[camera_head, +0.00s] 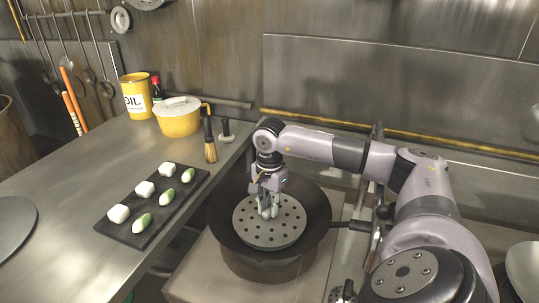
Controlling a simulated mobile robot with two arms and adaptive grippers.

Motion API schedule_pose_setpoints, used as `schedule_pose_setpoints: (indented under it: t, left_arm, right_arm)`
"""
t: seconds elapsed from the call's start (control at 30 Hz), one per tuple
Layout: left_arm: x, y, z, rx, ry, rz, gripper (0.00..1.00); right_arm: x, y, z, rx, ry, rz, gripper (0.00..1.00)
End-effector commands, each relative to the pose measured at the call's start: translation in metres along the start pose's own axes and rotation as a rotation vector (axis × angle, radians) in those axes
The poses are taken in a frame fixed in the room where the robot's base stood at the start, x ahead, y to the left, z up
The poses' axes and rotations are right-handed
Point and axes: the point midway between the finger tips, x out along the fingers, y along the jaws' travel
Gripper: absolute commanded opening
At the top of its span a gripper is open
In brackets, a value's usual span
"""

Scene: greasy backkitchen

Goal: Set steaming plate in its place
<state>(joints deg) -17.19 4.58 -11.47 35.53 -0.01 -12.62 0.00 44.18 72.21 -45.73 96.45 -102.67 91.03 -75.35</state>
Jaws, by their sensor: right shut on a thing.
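The steaming plate (291,230) is a round grey metal disc with several holes. It shows within the rim of the dark wok (321,215), roughly level. I cannot tell whether it touches the wok's inner wall. My right gripper (267,211) points down over the middle of the plate and is shut on it. The fingers hide the part they grip. My left gripper is not in view.
The wok sits on the stove (196,271), its handle pointing right. On the left counter lies a dark board (137,209) with white buns and green-and-white pieces. A yellow pot (179,122), brush (210,146) and oil can (136,97) stand behind it.

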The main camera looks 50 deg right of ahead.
Motion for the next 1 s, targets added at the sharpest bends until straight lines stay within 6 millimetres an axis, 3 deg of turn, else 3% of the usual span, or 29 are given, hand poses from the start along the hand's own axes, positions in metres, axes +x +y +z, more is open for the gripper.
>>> schedule_pose_setpoints:
  t: [0.4,1.0]
  left_arm:
    - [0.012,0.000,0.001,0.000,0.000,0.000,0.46]
    - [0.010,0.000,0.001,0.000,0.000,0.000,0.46]
  right_arm:
    - [0.019,0.002,0.004,-0.006,-0.004,0.010,0.00]
    - [0.016,0.002,0.004,-0.008,-0.004,0.010,0.00]
